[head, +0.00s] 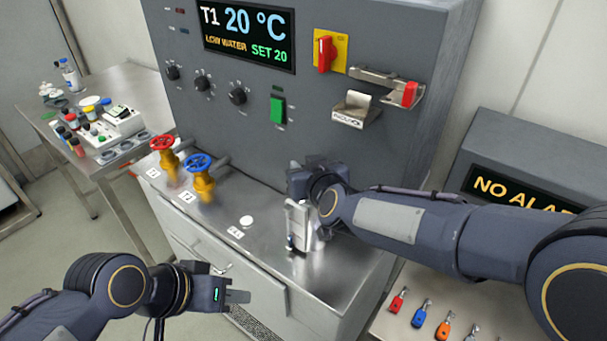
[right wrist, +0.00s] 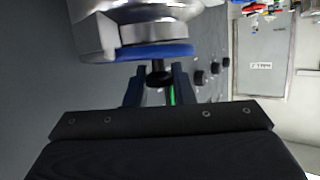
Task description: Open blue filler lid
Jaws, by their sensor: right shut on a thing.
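The blue filler lid (right wrist: 155,52) shows in the right wrist view as a blue disc against a round silver metal part, with a short black knob (right wrist: 158,74) on its face. My right gripper (right wrist: 158,88) is shut on this knob, one dark finger on each side. In the head view, my right gripper (head: 300,180) is beside an upright silver fitting (head: 297,222) on the steel counter; my arm covers part of it, and the lid is mostly hidden there. My left gripper (head: 238,297) hangs empty in front of the counter, its finger gap unclear.
A red valve (head: 162,142) and a blue valve (head: 198,162) stand on the steel counter (head: 262,256) left of the fitting. The grey panel (head: 215,110) rises behind. Several coloured padlocks lie at lower right. A lab table (head: 140,88) stands at left.

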